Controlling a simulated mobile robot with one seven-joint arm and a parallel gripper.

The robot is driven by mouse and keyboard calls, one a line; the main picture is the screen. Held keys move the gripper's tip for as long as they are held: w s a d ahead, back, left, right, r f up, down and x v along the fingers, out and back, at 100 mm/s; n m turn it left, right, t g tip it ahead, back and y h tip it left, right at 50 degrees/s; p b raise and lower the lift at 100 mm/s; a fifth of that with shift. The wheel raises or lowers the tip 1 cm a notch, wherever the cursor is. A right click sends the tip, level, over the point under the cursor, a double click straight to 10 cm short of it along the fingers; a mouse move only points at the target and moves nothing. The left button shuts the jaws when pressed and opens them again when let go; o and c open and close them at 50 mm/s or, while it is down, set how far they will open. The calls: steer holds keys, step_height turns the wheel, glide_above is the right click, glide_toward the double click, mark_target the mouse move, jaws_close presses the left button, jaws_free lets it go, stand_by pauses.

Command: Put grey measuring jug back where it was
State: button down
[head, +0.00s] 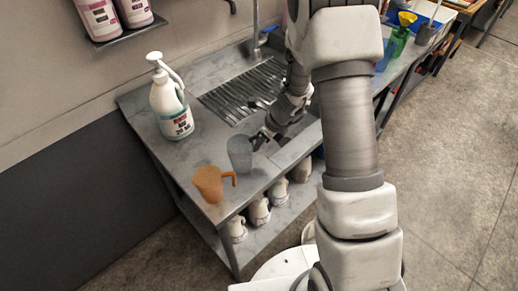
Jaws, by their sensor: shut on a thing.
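The grey measuring jug (239,154) is upright at the metal bench, between the orange jug and the drain grate. My gripper (259,141) reaches it from the right and is shut on its right side, where the handle would be. The fingertips are small and partly dark, so the exact grip is hard to see. I cannot tell whether the jug's base touches the bench top (190,153) or is just above it.
An orange jug (209,184) stands close by at the front left. A white pump bottle (171,108) stands behind. The drain grate (240,92) lies further back. Several pale containers (260,211) fill the lower shelf. Blue and green bottles (398,42) stand at the far right.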

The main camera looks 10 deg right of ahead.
steer(key=shift+f, duration=1.3)
steer(key=shift+f, duration=0.1)
steer(key=c, duration=0.9)
jaws_free()
